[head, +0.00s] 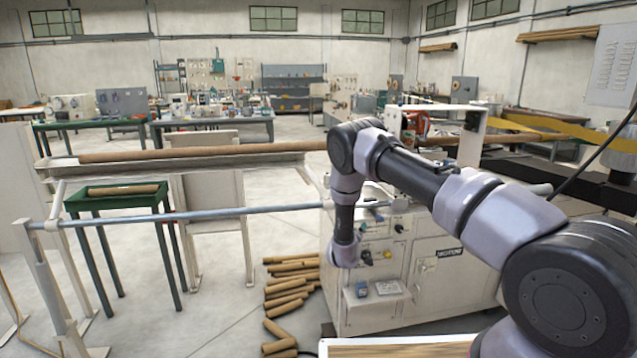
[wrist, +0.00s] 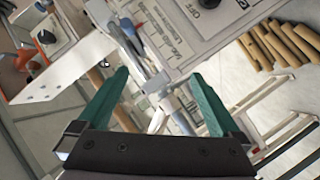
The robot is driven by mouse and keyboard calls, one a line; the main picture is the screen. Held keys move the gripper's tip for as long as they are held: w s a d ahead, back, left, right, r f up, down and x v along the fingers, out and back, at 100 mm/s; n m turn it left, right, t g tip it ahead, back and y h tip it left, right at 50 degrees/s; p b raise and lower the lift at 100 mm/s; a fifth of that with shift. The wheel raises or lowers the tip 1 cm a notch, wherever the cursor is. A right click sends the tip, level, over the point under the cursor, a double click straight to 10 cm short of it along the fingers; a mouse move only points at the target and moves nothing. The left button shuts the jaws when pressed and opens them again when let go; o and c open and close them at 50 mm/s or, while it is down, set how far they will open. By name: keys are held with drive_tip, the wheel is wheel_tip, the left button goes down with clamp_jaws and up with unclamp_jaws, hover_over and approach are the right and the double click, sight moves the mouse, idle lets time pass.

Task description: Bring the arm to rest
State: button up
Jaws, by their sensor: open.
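My arm reaches from the lower right of the head view across the front of the white winder machine (head: 440,272). Its elbow is raised and its forearm hangs down before the control panel. My gripper (wrist: 165,95) shows in the wrist view with its two green fingers spread apart and nothing between them. Behind the fingers lie the machine's panel and a white bracket. In the head view my gripper's fingers cannot be made out.
A long brown tube (head: 205,151) lies on the rail at left, above a grey bar (head: 190,215). Several short tubes (head: 288,290) are piled on the floor left of the machine. A green table (head: 115,200) holds another tube. Open floor lies at lower left.

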wheel_tip(320, 180, up, 23)
drive_tip(key=w+d+m+g+y, duration=0.2)
drive_tip(key=m, duration=0.3)
drive_tip(key=s+d+r+m+g+y, duration=0.1)
drive_tip(key=s+d+r+y, duration=0.1)
drive_tip(key=s+r, duration=0.55)
drive_tip(key=s+d+r+m+g+y, duration=0.1)
drive_tip(key=s+r, duration=0.3)
drive_tip(key=r, duration=0.7)
drive_tip(key=s+d+r+m+g+y, duration=0.15)
drive_tip(key=s+r, duration=0.35)
drive_tip(key=s, duration=0.5)
drive_tip(key=s+d+r+m, duration=0.15)
drive_tip(key=s+r, duration=0.35)
drive_tip(key=s, duration=0.5)
drive_tip(key=s+d+f+m+g, duration=0.1)
drive_tip(key=s+d, duration=0.2)
drive_tip(key=s, duration=1.5)
drive_tip(key=shift+s+g, duration=0.15)
drive_tip(key=shift+g, duration=0.2)
